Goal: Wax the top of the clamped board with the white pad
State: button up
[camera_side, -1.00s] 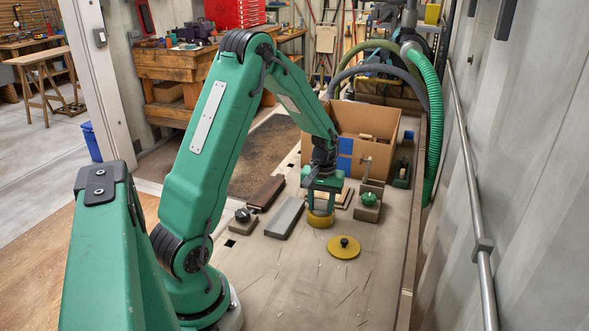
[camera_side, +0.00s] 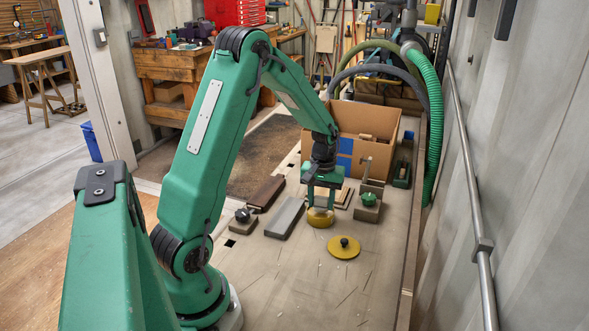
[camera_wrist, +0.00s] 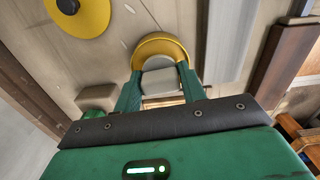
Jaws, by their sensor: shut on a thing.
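My gripper (camera_side: 321,203) is above the round yellow tin (camera_side: 320,219). In the wrist view my gripper (camera_wrist: 160,88) has its green fingers shut on the sides of the white pad (camera_wrist: 160,80). The pad is over the near part of the open yellow tin (camera_wrist: 160,43); I cannot tell whether it still touches the tin's contents. A long pale grey board (camera_side: 285,217) and a dark brown board (camera_side: 266,193) lie to the left of the tin. I cannot tell which board is clamped.
A yellow lid with a black knob (camera_side: 344,247) lies in front of the tin. A block with a green knob (camera_side: 369,199) stands to the right. A black-knobbed thing (camera_side: 243,215) is at the left. A cardboard box (camera_side: 372,124) stands behind.

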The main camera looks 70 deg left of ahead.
jog(key=shift+r, duration=2.8)
jog(key=w+d+r+m, duration=0.1)
jog(key=d+r+m, duration=0.4)
jog(key=d, duration=0.5)
jog(key=w+d+r+m, duration=0.2)
jog(key=d+r+m, duration=0.25)
jog(key=d, duration=0.55)
jog(key=n, duration=0.4)
send_near(322, 197)
jog(key=s, duration=0.3)
jog(key=s+a+f+n, duration=0.2)
jog(key=s+a, duration=0.4)
jog(key=s+a+f+n, duration=0.2)
jog(key=s+a, duration=0.4)
jog(key=s, duration=0.1)
jog(key=shift+f, duration=0.3)
jog(key=shift+w+n, duration=0.1)
jog(key=shift+n, duration=0.15)
